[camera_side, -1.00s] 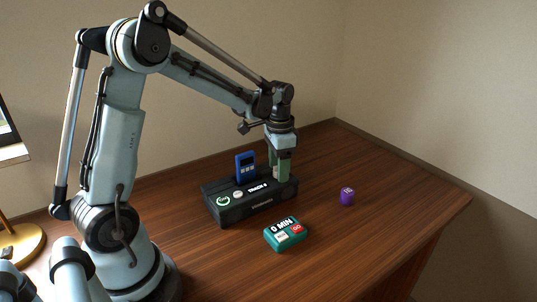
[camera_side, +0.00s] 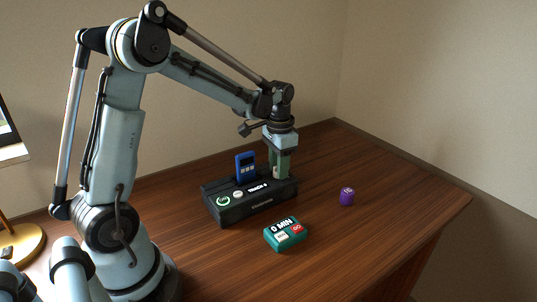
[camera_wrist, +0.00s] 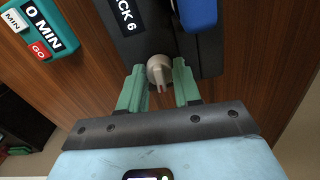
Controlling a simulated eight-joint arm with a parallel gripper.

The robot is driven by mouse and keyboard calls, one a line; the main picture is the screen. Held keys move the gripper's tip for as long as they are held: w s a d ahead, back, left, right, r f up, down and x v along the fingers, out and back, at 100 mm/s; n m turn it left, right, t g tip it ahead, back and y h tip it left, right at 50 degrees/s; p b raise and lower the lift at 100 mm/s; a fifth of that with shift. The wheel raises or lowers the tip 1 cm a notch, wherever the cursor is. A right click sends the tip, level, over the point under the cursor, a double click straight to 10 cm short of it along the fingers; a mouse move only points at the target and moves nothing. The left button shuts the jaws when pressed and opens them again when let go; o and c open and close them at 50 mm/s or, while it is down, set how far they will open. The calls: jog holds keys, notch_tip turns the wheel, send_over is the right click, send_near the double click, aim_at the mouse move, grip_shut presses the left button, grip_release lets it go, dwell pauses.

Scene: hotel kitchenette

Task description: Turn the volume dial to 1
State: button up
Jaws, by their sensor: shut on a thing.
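The black player (camera_side: 228,214) sits on the wooden desk, with a green ring mark, a pale round button and a track display on top. Its volume dial (camera_wrist: 159,70) is a light grey knob with a pointer, beside the display, which reads "CK 6" in the part seen in the wrist view. My gripper (camera_wrist: 160,84) points down at the player's right end and is shut on the dial, one green finger on either side. It also shows in the side view (camera_side: 280,172). The dial's scale and number cannot be read.
A blue device (camera_side: 245,167) stands upright on the player, close left of my gripper. A teal timer (camera_side: 286,234) reading "0 MIN" lies in front. A small purple block (camera_side: 347,196) sits to the right. The desk's right side is mostly clear.

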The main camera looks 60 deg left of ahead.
jog(key=n, duration=1.1)
jog(key=shift+n, duration=0.4)
dwell(0.4)
jog(key=o, duration=1.1)
jog(key=shift+c, duration=0.2)
jog(key=shift+r, duration=0.1)
notch_tip(320, 180, up, 12)
